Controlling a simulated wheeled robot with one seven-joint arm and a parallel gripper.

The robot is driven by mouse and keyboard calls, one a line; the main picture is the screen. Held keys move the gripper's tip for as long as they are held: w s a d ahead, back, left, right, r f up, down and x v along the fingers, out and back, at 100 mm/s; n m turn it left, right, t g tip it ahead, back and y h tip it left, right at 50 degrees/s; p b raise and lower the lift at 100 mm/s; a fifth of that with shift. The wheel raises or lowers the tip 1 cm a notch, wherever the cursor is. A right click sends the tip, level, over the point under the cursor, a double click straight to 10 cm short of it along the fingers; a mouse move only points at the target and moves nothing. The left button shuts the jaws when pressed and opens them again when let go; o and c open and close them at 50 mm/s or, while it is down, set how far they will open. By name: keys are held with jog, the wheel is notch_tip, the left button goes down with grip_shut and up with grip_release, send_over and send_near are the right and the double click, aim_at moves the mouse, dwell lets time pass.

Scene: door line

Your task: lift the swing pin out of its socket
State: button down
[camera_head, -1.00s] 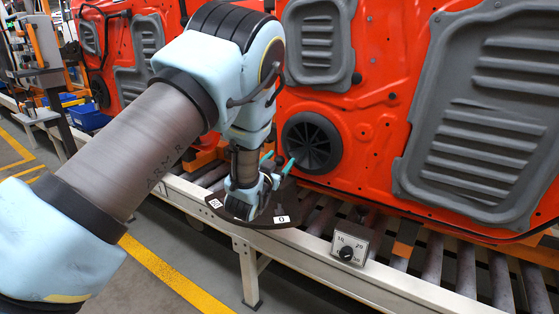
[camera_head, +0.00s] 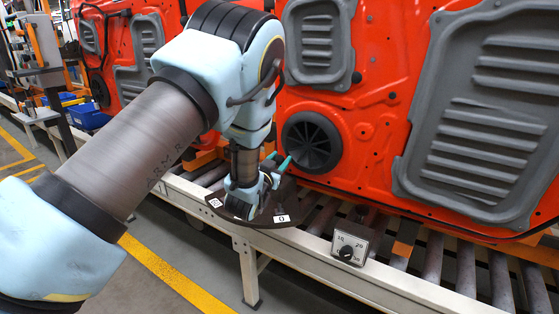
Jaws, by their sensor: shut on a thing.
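My gripper (camera_head: 252,203) is down at a dark curved plate (camera_head: 291,232) on the near edge of the conveyor line. The plate carries a square code label and a white label marked 0. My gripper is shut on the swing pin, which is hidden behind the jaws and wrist. The socket is hidden too, so I cannot tell how far the pin sits in it. A thin teal piece (camera_head: 284,163) sticks up just right of my wrist; I cannot tell what it belongs to.
A red door panel (camera_head: 385,105) with grey inserts stands close behind my gripper. A small dial box (camera_head: 350,244) sits on the rail to the right. The roller conveyor (camera_head: 432,262) runs along below the door. Blue bins (camera_head: 90,117) stand at the far left.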

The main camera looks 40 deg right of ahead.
dwell(0.6)
jog(key=shift+d+r+p, duration=0.1)
jog(key=shift+r+p, duration=0.2)
jog(key=shift+r, duration=2.1)
jog(key=shift+c, duration=2.2)
grip_release()
jog(key=shift+f, duration=0.1)
jog(key=shift+s+a+f+b, duration=0.15)
jog(key=shift+a+b, duration=0.15)
jog(key=shift+a, duration=0.15)
jog(key=b+v, duration=0.3)
jog(key=v, duration=0.7)
jog(key=shift+b, duration=0.35)
